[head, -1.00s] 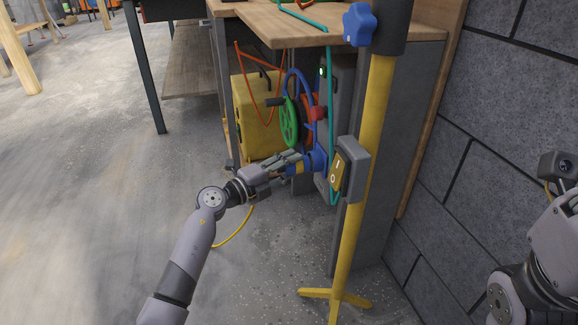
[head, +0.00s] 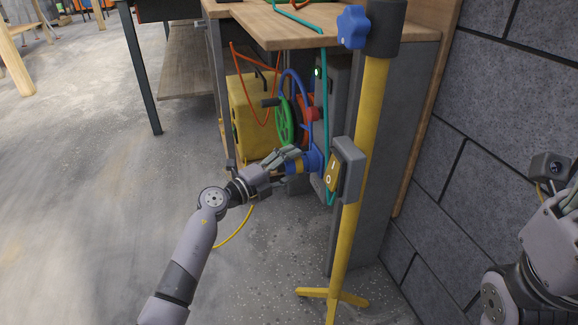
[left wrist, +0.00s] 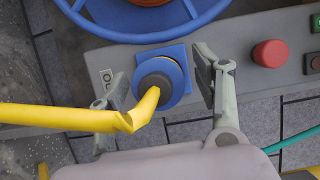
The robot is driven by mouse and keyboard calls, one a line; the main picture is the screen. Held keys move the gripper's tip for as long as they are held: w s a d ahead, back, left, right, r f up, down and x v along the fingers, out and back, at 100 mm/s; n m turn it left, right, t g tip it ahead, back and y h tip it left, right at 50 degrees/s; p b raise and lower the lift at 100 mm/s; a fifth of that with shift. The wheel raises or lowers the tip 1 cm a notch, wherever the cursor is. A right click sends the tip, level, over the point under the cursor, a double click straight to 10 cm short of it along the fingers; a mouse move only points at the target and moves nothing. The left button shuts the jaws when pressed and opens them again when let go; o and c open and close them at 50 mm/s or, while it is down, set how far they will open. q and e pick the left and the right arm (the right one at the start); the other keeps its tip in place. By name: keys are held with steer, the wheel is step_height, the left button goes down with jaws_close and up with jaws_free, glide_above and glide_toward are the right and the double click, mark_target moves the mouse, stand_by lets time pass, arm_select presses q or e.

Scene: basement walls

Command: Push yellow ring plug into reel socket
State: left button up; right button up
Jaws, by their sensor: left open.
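The plug (left wrist: 154,82) shows end-on in the left wrist view as a dark grey round end with a thick yellow cable. It sits at the blue reel socket (left wrist: 178,57), lined up with it; how deep it sits I cannot tell. In the head view its yellow ring (head: 294,167) shows just left of the blue socket (head: 315,159). My left gripper (head: 285,161) is open, with one finger on each side of the plug in the left wrist view and gaps between. My right gripper (head: 568,203) is cut off at the right edge, away from the socket.
A yellow stand (head: 353,190) with a grey switch box (head: 350,168) rises just right of the socket. A red button (left wrist: 270,54) sits on the grey panel. The blue wheel (left wrist: 150,22) and green crank wheel (head: 284,122) are close above.

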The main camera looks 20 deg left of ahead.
arm_select(q)
steer(key=shift+s, duration=0.1)
steer(key=shift+s+a+f, duration=0.1)
steer(key=shift+s+a, duration=0.15)
steer(key=v, duration=1.1)
